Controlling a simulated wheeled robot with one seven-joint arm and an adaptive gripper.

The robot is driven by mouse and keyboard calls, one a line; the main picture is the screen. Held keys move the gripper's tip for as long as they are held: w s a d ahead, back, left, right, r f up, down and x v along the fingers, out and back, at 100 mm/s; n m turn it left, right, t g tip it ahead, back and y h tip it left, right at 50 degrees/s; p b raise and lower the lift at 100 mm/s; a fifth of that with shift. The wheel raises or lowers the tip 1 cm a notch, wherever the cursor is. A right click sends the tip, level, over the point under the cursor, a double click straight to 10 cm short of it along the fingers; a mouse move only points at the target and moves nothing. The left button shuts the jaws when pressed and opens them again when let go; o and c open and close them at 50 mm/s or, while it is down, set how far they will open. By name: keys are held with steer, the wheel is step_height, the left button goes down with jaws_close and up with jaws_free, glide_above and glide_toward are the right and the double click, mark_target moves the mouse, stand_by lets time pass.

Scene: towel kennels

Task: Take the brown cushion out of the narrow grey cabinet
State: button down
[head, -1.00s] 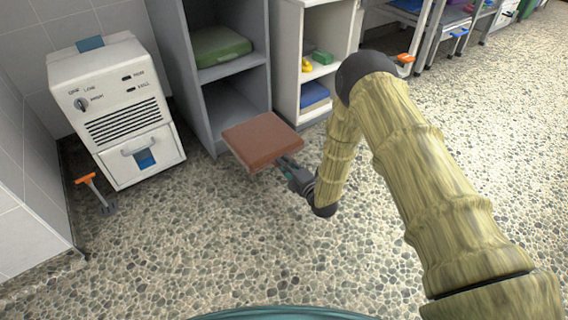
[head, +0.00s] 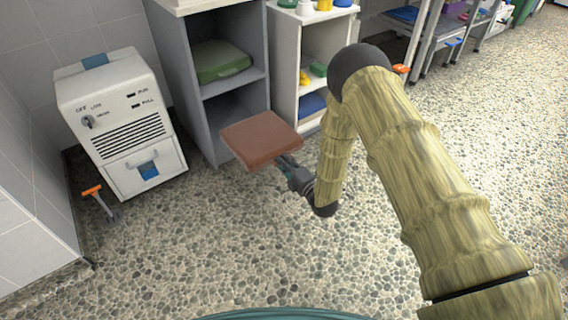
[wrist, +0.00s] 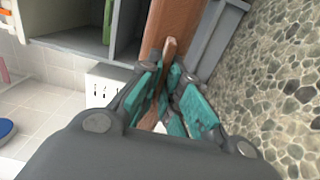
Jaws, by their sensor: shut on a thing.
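The brown cushion (head: 259,139) is held flat in the air in front of the narrow grey cabinet (head: 211,127), over the pebbled floor. It hides part of the cabinet's lower opening. My gripper (head: 288,164) is shut on the cushion's near right edge. In the wrist view, the teal fingers of my gripper (wrist: 170,95) close on the brown cushion (wrist: 163,32), which reaches away toward the grey cabinet.
A green cushion (head: 220,61) lies on the cabinet's upper shelf. A white machine (head: 122,118) stands to the left, with an orange-handled tool (head: 100,203) beside it. A white shelf unit (head: 287,78) stands to the right. The floor in front is clear.

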step_height(320, 180, up, 19)
steer(key=s+p, duration=0.1)
steer(key=p, duration=1.2)
steer(key=shift+d, duration=0.35)
steer(key=shift+f, duration=0.1)
stand_by(0.4)
